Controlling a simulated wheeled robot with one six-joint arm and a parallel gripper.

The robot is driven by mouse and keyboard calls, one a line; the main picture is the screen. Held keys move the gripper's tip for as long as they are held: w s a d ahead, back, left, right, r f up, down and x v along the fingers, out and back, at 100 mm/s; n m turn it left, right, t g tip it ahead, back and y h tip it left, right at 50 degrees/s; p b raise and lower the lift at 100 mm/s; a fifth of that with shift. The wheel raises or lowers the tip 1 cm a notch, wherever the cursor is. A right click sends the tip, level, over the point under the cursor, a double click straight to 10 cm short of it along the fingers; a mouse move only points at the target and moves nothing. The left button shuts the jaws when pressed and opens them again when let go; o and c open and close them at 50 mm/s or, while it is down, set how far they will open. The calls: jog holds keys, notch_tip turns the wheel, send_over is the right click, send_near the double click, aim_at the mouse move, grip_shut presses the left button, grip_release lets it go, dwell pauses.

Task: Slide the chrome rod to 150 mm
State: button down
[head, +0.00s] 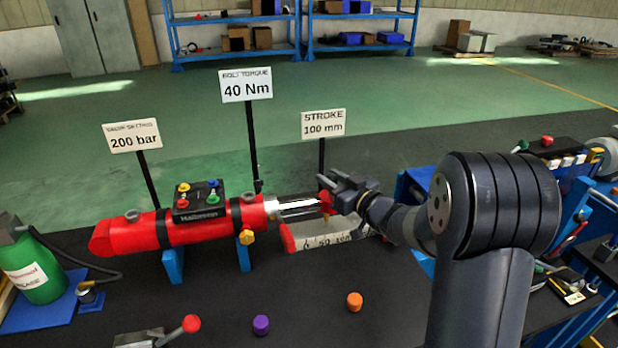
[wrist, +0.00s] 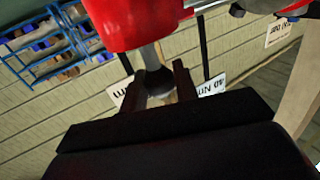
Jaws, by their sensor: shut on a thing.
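A red cylinder (head: 150,232) lies level on blue supports, and its chrome rod (head: 298,208) sticks out of its right end. My gripper (head: 330,194) is at the rod's outer end, beside a small red part (head: 325,203). A white scale (head: 325,241) stands below the rod; only some marks, such as 50, can be read. The stroke sign (head: 323,124) reads 100 mm.
Signs for 200 bar (head: 132,136) and 40 Nm (head: 246,85) stand behind the cylinder. A purple cap (head: 261,324) and an orange cap (head: 354,301) stand on the dark bench in front. A green bottle (head: 33,272) is at left, a red-knobbed lever (head: 191,324) at the front.

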jog(key=w+d+p, duration=0.1)
jog(key=w+d, duration=0.1)
jog(key=d, duration=0.6)
jog(key=shift+w, duration=0.15)
jog(key=shift+r, duration=0.1)
jog(key=c, duration=1.1)
grip_release()
jog(key=shift+c, duration=0.2)
jog(key=shift+a, duration=0.1)
jog(key=v, duration=1.1)
jog(key=shift+a, duration=0.1)
